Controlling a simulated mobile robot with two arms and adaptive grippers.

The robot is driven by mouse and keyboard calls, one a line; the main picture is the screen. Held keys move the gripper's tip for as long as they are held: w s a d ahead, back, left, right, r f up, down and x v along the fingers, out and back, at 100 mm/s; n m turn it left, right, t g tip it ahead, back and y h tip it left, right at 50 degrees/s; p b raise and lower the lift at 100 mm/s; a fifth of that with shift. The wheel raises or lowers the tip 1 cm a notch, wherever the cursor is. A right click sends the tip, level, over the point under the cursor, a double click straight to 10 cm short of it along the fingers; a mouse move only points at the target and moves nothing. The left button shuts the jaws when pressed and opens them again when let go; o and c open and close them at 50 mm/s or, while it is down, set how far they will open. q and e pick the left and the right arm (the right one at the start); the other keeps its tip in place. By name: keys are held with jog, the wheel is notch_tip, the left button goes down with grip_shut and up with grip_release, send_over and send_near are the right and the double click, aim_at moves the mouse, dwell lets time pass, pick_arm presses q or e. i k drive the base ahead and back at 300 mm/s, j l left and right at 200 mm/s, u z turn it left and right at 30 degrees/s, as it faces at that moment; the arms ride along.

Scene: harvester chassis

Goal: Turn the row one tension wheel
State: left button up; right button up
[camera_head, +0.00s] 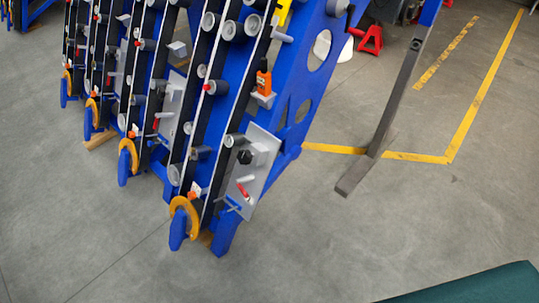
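A blue harvester chassis (308,70) with several slanted rows of belts and rollers fills the upper left. The nearest row ends in a grey side plate (262,180). A black knob-like wheel (245,157) sits on this plate, with a red-handled lever (243,190) below it. I cannot tell for certain which part is the row one tension wheel. Neither of my grippers is in view.
A grey slanted support leg (396,100) stands on the floor right of the chassis. A red jack stand (371,40) is behind it. Yellow floor lines (485,85) run at the right. A dark green surface (480,287) cuts the lower right corner. The concrete floor in front is clear.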

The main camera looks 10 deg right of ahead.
aim_at(245, 157)
jog(key=i+j+z, duration=0.15)
jog(key=j+z, duration=0.15)
jog(key=i+j+z, duration=0.1)
jog(key=j+z, duration=0.55)
